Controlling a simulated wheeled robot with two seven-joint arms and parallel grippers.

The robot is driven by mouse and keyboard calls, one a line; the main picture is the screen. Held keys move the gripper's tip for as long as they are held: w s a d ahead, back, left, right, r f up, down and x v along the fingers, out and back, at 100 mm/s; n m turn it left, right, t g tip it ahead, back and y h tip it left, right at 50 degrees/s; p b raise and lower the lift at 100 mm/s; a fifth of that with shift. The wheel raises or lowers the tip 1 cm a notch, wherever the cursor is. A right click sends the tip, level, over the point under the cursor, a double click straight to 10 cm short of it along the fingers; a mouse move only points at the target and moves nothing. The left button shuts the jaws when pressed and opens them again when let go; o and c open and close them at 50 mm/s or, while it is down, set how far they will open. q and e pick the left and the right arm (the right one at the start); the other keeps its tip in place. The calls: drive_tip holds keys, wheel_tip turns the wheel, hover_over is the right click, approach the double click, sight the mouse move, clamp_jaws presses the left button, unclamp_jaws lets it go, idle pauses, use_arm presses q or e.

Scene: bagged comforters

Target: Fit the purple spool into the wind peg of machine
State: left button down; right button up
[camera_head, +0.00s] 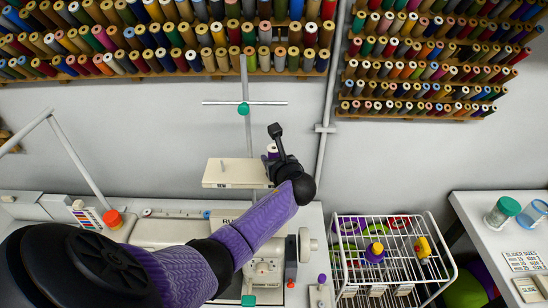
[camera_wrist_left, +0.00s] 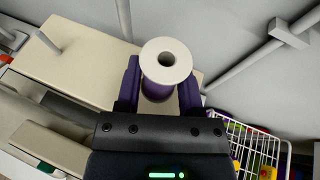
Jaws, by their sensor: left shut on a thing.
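My left gripper (camera_head: 278,155) is shut on the purple spool (camera_head: 272,148) above the right end of the machine's cream peg board (camera_head: 230,181). In the left wrist view the spool (camera_wrist_left: 165,62) shows its white top flange and centre hole, with a dark purple finger on each side. The peg marked SEW (camera_head: 222,166) stands bare on the board to the left; a bare peg (camera_wrist_left: 47,45) also shows in the wrist view. The wind peg is not visible; the gripper and spool cover that end of the board. I cannot tell whether the spool touches the board.
A thread stand pole (camera_head: 246,130) rises just behind the board. The sewing machine (camera_head: 170,232) lies below my left arm. A white wire basket (camera_head: 385,250) with spools stands to the right. Racks of cones (camera_head: 180,40) line the wall. A white table (camera_head: 500,215) is at right.

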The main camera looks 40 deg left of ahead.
use_arm(q)
drive_tip(key=shift+f+b, duration=0.75)
drive_tip(key=shift+f, duration=0.4)
idle(0.4)
unclamp_jaws()
idle(0.3)
drive_tip(key=shift+s+d+r+p, duration=0.3)
drive_tip(key=shift+d+r+p, duration=0.3)
drive_tip(key=shift+p, duration=0.45)
drive_tip(key=shift+s+d+r+p, duration=0.25)
drive_tip(key=shift+d+r+p, duration=0.1)
drive_tip(key=shift+p, duration=0.25)
drive_tip(key=shift+s+d+r+p, duration=0.25)
drive_tip(key=shift+d+r+p, duration=0.2)
drive_tip(key=shift+p, duration=0.4)
drive_tip(key=shift+s+d+r+p, duration=0.4)
drive_tip(key=shift+d+r+p, duration=0.15)
drive_tip(key=shift+p, duration=0.4)
